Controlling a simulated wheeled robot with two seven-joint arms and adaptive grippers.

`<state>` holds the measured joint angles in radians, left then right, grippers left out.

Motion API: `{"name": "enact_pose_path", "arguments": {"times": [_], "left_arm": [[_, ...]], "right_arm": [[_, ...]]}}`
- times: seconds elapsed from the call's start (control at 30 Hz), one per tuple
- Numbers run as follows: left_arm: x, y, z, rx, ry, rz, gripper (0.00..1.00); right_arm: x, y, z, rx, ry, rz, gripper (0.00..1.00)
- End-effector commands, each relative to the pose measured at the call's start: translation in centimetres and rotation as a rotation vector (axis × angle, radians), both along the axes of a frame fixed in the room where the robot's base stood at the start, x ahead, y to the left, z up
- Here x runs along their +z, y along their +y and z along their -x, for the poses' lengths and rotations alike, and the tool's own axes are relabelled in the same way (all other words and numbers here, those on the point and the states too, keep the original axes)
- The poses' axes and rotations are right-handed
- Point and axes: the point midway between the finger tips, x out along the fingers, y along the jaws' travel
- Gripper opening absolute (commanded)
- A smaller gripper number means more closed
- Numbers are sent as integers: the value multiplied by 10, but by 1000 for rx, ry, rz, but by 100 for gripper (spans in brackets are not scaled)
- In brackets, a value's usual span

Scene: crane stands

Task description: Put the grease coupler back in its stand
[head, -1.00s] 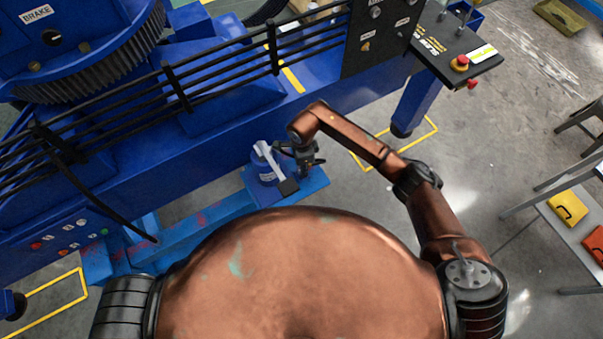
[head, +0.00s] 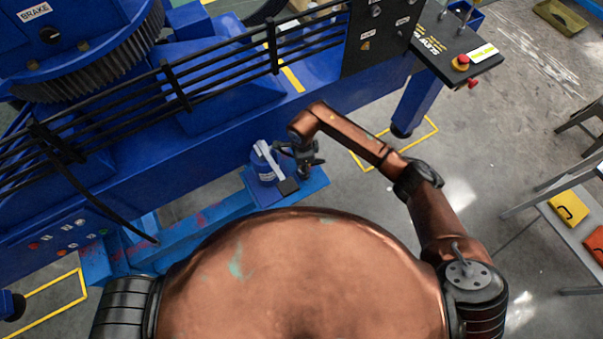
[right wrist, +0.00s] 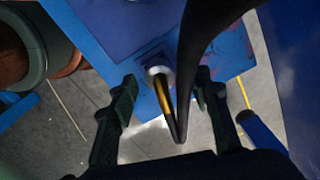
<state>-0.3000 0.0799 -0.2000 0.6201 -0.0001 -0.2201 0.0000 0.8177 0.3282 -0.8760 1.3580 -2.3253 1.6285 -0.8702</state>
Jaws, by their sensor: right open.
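The grease coupler is a brass-coloured tube (right wrist: 166,103) on a black hose (right wrist: 203,38), in the right wrist view. Its far end meets a pale round collar (right wrist: 158,72) over a small square fitting on a blue plate; I cannot tell whether it is seated there. My right gripper (right wrist: 163,96) is open, with one finger on each side of the tube and gaps between. In the head view my right gripper (head: 308,162) is just right of a blue grease canister (head: 263,166) with a white handle. The coupler is too small to make out there. My left gripper is not in view.
The canister stands on a blue ledge (head: 316,183) in front of the large blue machine (head: 215,95) with black rails. A black control panel (head: 450,58) with a red button is at the upper right. A grey bench (head: 560,228) is at the right. The floor between is clear.

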Motion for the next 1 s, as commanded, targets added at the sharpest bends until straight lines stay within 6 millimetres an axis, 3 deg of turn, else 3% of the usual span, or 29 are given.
{"name": "enact_pose_path", "arguments": {"times": [0.37,1.0], "left_arm": [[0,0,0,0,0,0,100],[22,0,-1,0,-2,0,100]], "right_arm": [[-4,-3,3,0,7,10,44],[45,-1,2,1,3,5,44]]}}
